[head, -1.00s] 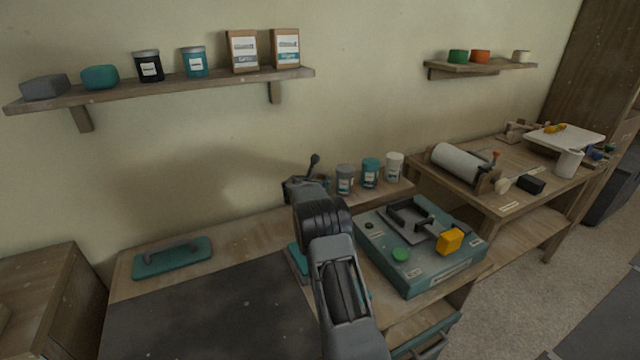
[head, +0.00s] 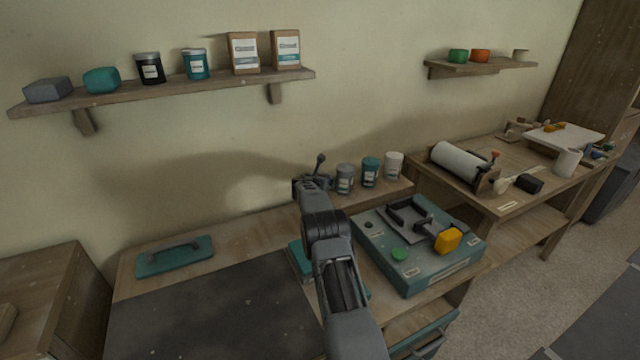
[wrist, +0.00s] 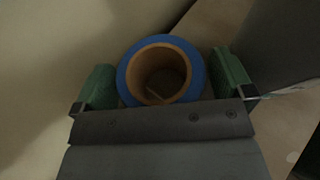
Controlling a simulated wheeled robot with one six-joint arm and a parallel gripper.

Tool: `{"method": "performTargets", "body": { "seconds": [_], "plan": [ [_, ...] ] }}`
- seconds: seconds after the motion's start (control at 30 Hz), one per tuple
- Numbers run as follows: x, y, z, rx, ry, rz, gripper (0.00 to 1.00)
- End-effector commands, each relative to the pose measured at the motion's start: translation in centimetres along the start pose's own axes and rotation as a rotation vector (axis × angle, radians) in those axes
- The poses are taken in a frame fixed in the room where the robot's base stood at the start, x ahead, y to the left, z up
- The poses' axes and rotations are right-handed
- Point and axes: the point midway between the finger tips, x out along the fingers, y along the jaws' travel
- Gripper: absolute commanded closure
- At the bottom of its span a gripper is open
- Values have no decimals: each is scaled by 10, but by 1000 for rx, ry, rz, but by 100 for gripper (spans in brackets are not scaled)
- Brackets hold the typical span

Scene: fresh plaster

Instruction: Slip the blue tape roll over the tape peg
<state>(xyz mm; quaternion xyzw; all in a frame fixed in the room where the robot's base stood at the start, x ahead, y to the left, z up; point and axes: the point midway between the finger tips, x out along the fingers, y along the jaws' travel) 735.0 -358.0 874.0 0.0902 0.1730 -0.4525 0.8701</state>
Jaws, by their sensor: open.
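The blue tape roll (wrist: 198,83) shows in the wrist view, with a brown core and its hole facing the camera. It lies between the two green finger pads of my gripper (wrist: 163,84). The jaws are open, with a pad close on either side of the roll; I cannot tell whether either touches it. A small pale shape shows inside the core, too dim to identify. In the head view my gripper (head: 312,186) is near the wall behind the workbench, left of the paint jars, and my arm hides the roll. I cannot make out the tape peg.
Several jars (head: 345,179) stand just right of my gripper on a small raised ledge. A teal machine box (head: 415,278) with a yellow block sits right of my arm. A teal float (head: 175,257) lies left. A long shelf (head: 170,88) hangs above.

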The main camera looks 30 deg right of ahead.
Motion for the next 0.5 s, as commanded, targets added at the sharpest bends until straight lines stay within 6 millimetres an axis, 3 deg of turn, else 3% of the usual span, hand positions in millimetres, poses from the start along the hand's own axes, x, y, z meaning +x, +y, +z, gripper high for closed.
{"method": "performTargets", "body": {
  "seconds": [0.07, 0.5],
  "plan": [
    [0, -1, 0, 0, 0, -1, 3],
    [0, 0, 0, 0, 0, 0, 45]
  ]
}}
